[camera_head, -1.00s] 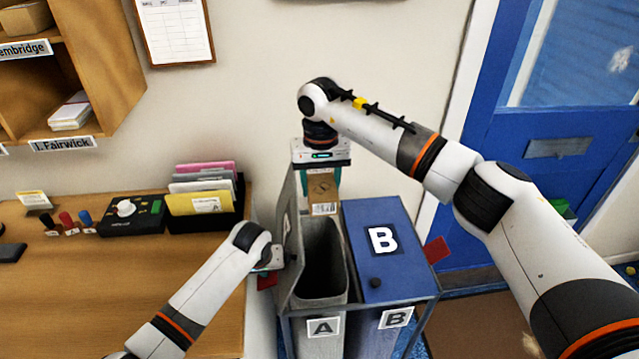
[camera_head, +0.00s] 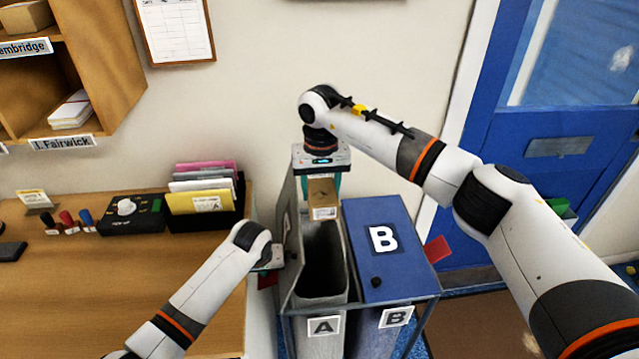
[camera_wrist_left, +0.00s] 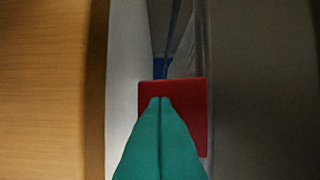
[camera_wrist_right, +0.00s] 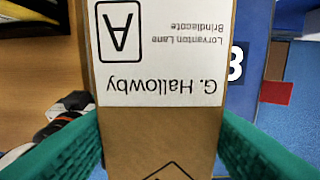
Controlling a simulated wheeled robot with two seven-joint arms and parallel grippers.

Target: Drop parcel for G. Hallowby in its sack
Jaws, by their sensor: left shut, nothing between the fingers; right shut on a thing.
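The brown parcel (camera_head: 322,192) hangs upright below my right gripper (camera_head: 321,178), which is shut on it, just above the back of the open mouth of sack A. In the right wrist view, the parcel's label (camera_wrist_right: 157,50) reads "G. Hallowby" and a boxed "A". Sack A (camera_head: 322,290) is grey, marked "A", with its lid standing open at its left side. My left gripper (camera_wrist_left: 160,102) is shut and empty, its green fingertips in front of a red tab (camera_wrist_left: 180,92). In the head view its fingers are mostly hidden beside the raised lid.
Sack B (camera_head: 388,235) stands right of sack A under a closed blue lid with a red tab (camera_head: 437,249). The wooden counter (camera_head: 120,285) holds a folder rack (camera_head: 205,203) and stamps. A blue door (camera_head: 560,120) is at the right.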

